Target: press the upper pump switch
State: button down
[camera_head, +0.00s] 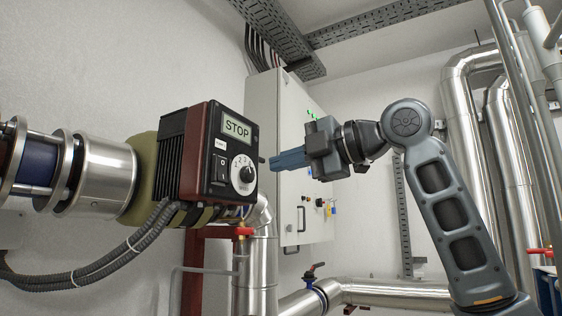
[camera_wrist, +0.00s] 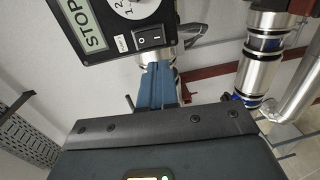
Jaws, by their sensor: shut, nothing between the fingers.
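The pump (camera_head: 190,150) has a dark red and black head with a display (camera_head: 237,128) reading STOP. Below the display is a black rocker switch (camera_head: 221,168), left of a white numbered dial (camera_head: 243,170). In the wrist view the switch (camera_wrist: 149,37) shows its O and I marks, close beyond the fingertips. Which side is pressed in, I cannot tell. My gripper (camera_head: 273,161) is shut and empty, its blue fingers pointing left at the pump front from the right. In the wrist view the fingertips (camera_wrist: 158,68) appear just below the switch, apparently apart from the panel.
A light grey cabinet (camera_head: 288,110) with lights and knobs stands behind my gripper. Steel pipes (camera_head: 385,292) run below, with a red-handled valve (camera_head: 238,232) under the pump. A grey corrugated hose (camera_head: 95,272) hangs from the pump at left. Open space lies in front of the panel.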

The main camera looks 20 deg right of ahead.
aim_at(224, 180)
jog(key=p+x, duration=0.2)
jog(key=x, duration=0.8)
jog(key=shift+w, duration=0.15)
jog(key=shift+w+a+f, duration=0.1)
jog(key=shift+w+a, duration=0.25)
jog(key=shift+w, duration=0.05)
jog(key=shift+w+a+f, duration=0.1)
jog(key=shift+w+a, duration=0.1)
jog(key=shift+d, duration=0.1)
jog(key=shift+s, duration=0.1)
